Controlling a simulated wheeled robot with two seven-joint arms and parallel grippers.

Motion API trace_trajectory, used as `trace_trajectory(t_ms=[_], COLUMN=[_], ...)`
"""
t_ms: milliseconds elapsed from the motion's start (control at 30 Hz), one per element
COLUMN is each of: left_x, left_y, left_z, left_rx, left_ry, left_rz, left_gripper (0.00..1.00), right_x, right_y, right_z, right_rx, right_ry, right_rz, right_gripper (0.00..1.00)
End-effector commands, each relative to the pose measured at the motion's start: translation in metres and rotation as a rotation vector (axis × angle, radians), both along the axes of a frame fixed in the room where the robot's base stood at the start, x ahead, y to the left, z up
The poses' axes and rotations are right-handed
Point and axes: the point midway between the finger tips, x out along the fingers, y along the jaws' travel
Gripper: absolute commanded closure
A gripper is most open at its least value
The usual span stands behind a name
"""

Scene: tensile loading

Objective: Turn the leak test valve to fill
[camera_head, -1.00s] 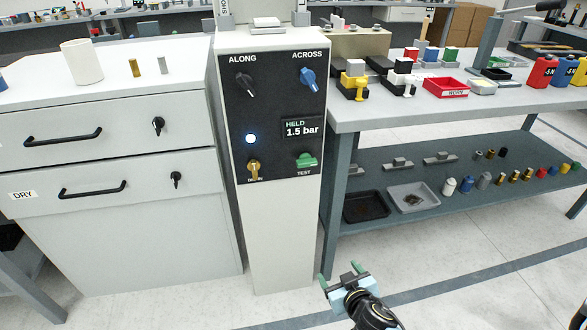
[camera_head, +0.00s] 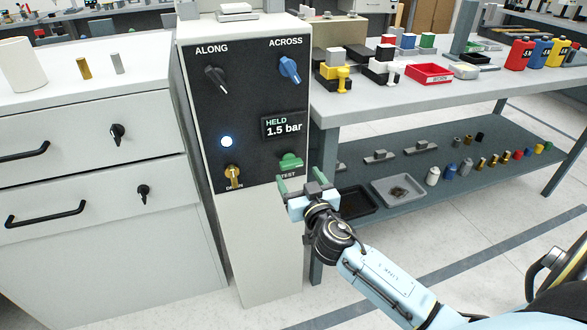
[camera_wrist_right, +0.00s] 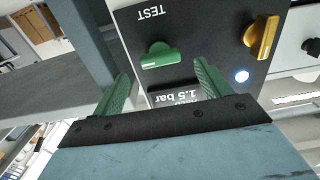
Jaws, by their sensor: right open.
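The green valve handle (camera_head: 290,162) labelled TEST sits low on the right of the black panel (camera_head: 255,90). The handle lies roughly level. In the right wrist view the same green handle (camera_wrist_right: 160,56) shows ahead, between the lines of the two fingers. The display (camera_head: 284,128) above it reads HELD 1.5 bar. My right gripper (camera_head: 308,174) is open, with its green fingers just below and right of the handle. Nothing shows between the fingers (camera_wrist_right: 160,85). I cannot tell whether a finger touches the panel. My left gripper is out of view.
A yellow handle (camera_head: 233,173) is at the panel's lower left. Black ALONG (camera_head: 215,77) and blue ACROSS (camera_head: 289,68) knobs are above. A bench (camera_head: 440,95) with a lower shelf stands right, close to my right wrist. Drawers (camera_head: 80,150) stand left.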

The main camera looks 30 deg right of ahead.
Motion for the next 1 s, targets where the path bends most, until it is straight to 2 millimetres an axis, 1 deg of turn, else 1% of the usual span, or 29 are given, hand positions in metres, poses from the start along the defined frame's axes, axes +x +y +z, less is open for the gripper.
trace_trajectory(t_ms=[33,100,200,300,467,700,1000], left_x=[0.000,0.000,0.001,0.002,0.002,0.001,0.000], left_y=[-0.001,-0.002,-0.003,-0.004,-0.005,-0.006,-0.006], left_z=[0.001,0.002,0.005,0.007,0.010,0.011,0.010], left_rx=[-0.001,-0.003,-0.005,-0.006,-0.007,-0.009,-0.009], left_ry=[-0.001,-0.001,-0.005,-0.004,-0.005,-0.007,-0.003], left_rz=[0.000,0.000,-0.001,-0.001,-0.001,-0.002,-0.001], left_gripper=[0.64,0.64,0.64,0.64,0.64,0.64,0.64], right_x=[0.010,0.021,0.032,0.040,0.046,0.046,0.046], right_y=[-0.003,-0.005,-0.008,-0.009,-0.011,-0.011,-0.011], right_z=[0.000,0.000,0.000,-0.001,-0.001,-0.001,-0.001], right_rx=[-0.002,0.000,0.000,0.001,0.001,0.001,0.001], right_ry=[-0.001,-0.001,-0.001,0.000,0.001,0.002,0.002], right_rz=[0.000,0.000,0.000,0.001,0.000,0.001,0.001], right_gripper=[0.24,0.24,0.24,0.24,0.24,0.24,0.63])
